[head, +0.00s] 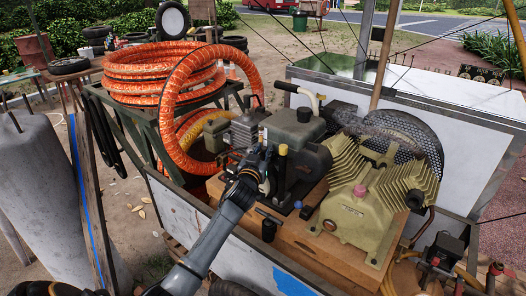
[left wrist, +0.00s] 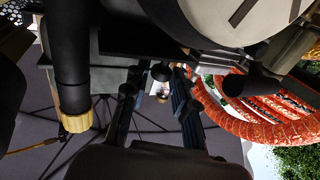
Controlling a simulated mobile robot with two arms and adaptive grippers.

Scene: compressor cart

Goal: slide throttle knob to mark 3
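My left gripper (head: 262,160) reaches in from the lower left to the engine side of the compressor. In the left wrist view its two dark fingers (left wrist: 156,90) stand apart. A small dark round knob (left wrist: 160,72) shows between the fingertips; I cannot tell whether they touch it or whether it is the throttle knob. A black post with a yellow cap (head: 283,150) stands just right of the gripper. A yellow-ended black cylinder (left wrist: 74,90) shows in the left wrist view. No numbered marks can be read. My right gripper is not in view.
The tan finned compressor (head: 365,190) and its mesh guard (head: 425,135) stand right of the gripper on a wooden base (head: 300,238). The orange hose coil (head: 150,70) lies at the upper left, with one loop close behind the gripper. White cart panels (head: 190,215) border the machinery.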

